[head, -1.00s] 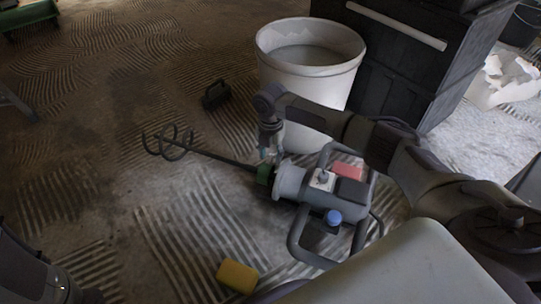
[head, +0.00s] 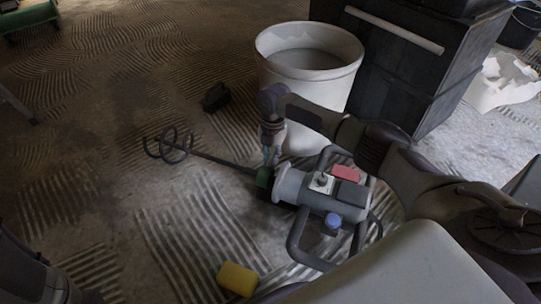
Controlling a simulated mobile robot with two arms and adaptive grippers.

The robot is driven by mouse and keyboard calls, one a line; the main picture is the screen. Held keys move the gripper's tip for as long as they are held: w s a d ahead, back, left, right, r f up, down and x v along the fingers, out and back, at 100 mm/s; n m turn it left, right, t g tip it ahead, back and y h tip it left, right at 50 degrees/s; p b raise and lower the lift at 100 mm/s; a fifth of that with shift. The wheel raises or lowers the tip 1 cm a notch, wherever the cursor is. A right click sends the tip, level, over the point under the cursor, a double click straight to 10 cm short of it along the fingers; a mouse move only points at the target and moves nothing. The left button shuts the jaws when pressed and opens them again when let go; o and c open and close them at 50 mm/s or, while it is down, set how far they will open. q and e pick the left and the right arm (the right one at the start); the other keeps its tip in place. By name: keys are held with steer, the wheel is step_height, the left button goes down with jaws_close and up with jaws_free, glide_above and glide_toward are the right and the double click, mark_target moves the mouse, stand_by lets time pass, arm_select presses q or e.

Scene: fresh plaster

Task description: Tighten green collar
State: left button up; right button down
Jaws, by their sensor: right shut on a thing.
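The mixer drill (head: 318,192) lies on the ridged floor, with a grey body, a looped handle frame, a red block and a blue knob. Its green collar (head: 263,178) sits at the front of the body, where the dark paddle shaft (head: 212,160) begins. The shaft ends in a spiral paddle (head: 168,146) to the left. My right gripper (head: 267,163) points down from above and is shut on the green collar; its fingers partly hide the collar. At the lower left only a part of my left arm shows; its gripper is out of view.
A white bucket (head: 268,85) of grey mix stands behind my right gripper, close to the arm. A black cabinet (head: 402,75) is beside it. A yellow sponge (head: 238,279) and a dark brush-like block (head: 216,97) lie on the floor. The floor to the left is mostly clear.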

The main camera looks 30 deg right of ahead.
steer(key=c, duration=1.1)
jaws_free()
steer(key=shift+r, duration=0.2)
steer(key=r, duration=0.7)
steer(key=d+r, duration=0.1)
steer(key=r, duration=0.3)
steer(key=shift+w+r, duration=0.3)
steer(key=shift+w, duration=0.1)
